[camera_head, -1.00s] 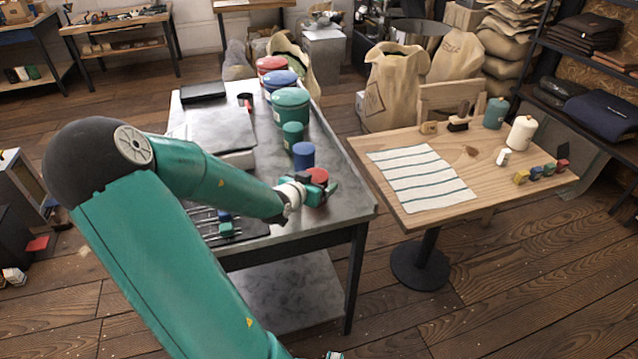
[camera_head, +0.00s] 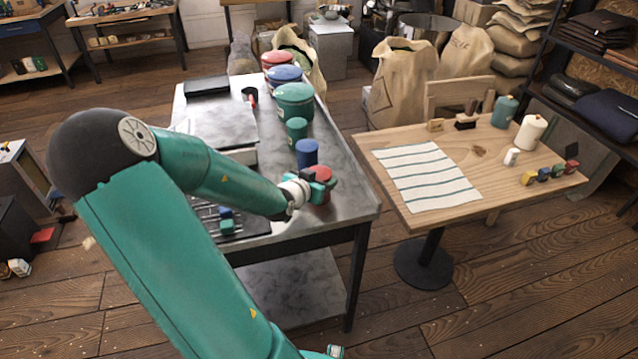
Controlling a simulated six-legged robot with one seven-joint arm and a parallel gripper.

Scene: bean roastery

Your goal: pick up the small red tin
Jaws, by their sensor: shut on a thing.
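The small red tin (camera_head: 322,174) is near the front right corner of the grey metal table (camera_head: 345,205). My gripper (camera_head: 320,184) is shut on the red tin, with its green fingers around the tin's sides. The tin looks upright. My gripper and wrist hide part of its body, and I cannot tell whether its base touches the table.
A small blue tin (camera_head: 306,152) stands just behind the red one. Behind it are a small green tin (camera_head: 296,130) and large green (camera_head: 295,102), blue and red tins. A wooden table (camera_head: 490,190) with a striped cloth (camera_head: 425,176) stands to the right.

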